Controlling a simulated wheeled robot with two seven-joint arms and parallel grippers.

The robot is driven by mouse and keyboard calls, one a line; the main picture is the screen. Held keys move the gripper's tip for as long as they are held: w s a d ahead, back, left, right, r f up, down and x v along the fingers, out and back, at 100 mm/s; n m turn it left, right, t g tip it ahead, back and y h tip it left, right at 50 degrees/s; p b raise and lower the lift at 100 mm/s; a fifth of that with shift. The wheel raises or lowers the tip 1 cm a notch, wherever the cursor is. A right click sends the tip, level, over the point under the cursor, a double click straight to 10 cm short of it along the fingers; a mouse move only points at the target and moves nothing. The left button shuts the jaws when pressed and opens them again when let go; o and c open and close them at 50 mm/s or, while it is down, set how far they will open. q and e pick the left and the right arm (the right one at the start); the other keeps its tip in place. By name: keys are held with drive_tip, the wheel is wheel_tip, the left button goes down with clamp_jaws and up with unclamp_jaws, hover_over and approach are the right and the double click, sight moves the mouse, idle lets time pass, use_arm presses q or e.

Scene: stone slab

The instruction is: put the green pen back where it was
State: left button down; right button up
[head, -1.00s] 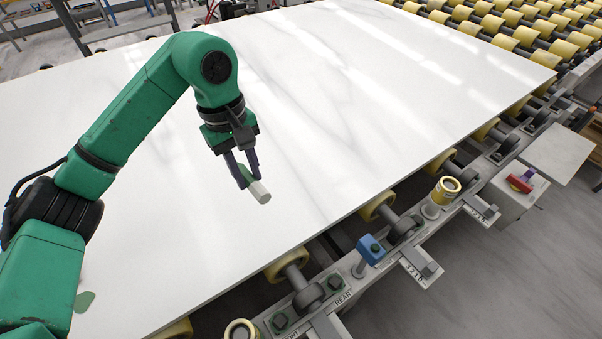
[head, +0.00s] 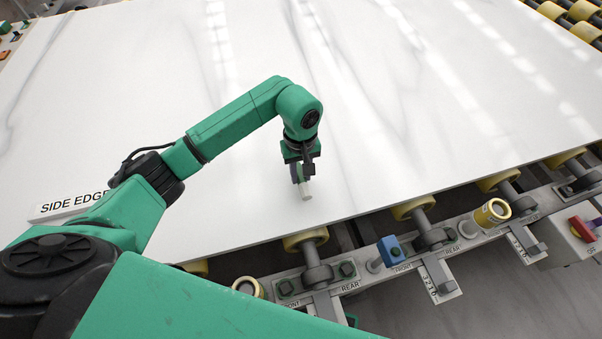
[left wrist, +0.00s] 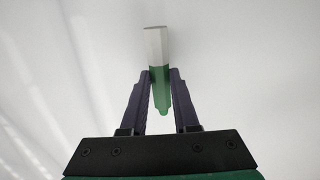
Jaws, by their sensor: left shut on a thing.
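The green pen is a short, thick stick with a green part and a white end (head: 306,191). In the left wrist view the green part of the pen (left wrist: 160,95) lies between the fingers, and the white end sticks out past the fingertips. My left gripper (head: 300,178) is shut on the pen, over the white stone slab (head: 400,120) near its front edge. The left gripper also shows in the left wrist view (left wrist: 160,73). I cannot tell whether the pen touches the slab. My right gripper is out of view.
A "SIDE EDGE" label (head: 72,205) lies on the slab at the left. Along the front edge run yellow rollers (head: 305,240), a blue block (head: 390,250) and "FRONT" and "REAR" labelled fittings. The slab around the gripper is clear.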

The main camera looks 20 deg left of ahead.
use_arm(q)
drive_tip(key=shift+f, duration=0.75)
drive_tip(key=shift+f, duration=0.1)
drive_tip(key=c, duration=0.7)
unclamp_jaws()
drive_tip(key=shift+o, duration=0.2)
